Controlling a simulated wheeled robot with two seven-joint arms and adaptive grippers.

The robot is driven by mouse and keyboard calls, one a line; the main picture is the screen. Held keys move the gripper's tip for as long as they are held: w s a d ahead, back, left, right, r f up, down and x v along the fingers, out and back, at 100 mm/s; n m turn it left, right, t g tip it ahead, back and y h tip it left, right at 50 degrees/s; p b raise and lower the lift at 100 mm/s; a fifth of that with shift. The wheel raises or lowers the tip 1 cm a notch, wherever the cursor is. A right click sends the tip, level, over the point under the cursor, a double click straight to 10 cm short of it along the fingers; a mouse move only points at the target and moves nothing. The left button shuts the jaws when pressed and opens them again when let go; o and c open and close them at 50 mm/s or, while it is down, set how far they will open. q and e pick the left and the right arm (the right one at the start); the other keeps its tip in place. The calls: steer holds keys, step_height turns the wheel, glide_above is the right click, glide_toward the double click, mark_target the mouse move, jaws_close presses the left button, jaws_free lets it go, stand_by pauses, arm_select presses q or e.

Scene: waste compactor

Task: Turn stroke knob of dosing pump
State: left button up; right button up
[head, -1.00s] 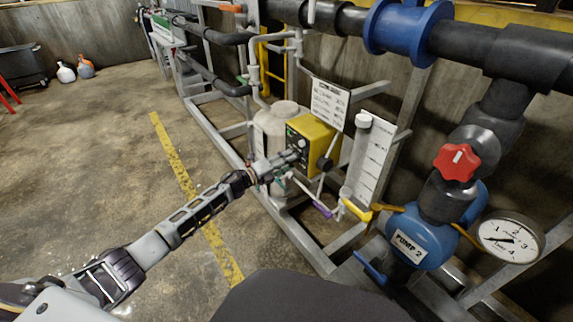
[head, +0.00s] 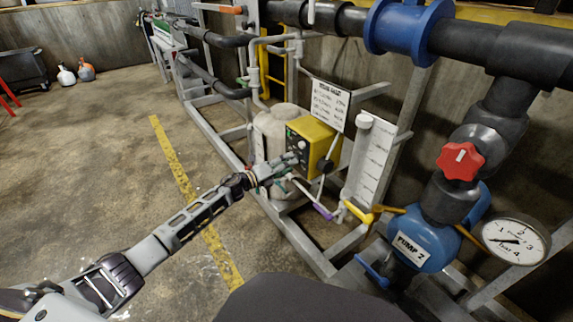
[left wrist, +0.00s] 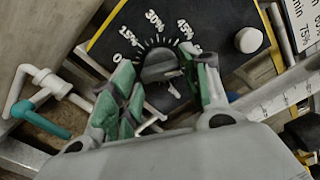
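The dosing pump (head: 322,137) is a yellow box with a black front panel, mounted above a pale tank. In the left wrist view its stroke knob (left wrist: 160,64) is dark and round, inside a white percent scale marked 0, 15%, 30%, 45%. My left gripper (head: 287,162) is at the panel in the head view. In the left wrist view my left gripper's green-padded fingers (left wrist: 166,80) stand apart on either side of the knob, with small gaps showing. In the head view the gripper hides the knob. My right gripper is not in view.
A white round knob (left wrist: 248,40) sits on the panel to the right. A blue pump (head: 425,238), red valve handwheel (head: 460,161) and pressure gauge (head: 515,240) are farther right.

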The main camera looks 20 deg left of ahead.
arm_select(q)
steer(key=shift+o, duration=0.9)
steer(key=shift+r, duration=0.1)
steer(key=shift+a, duration=0.1)
steer(key=v, duration=1.2)
stand_by(0.5)
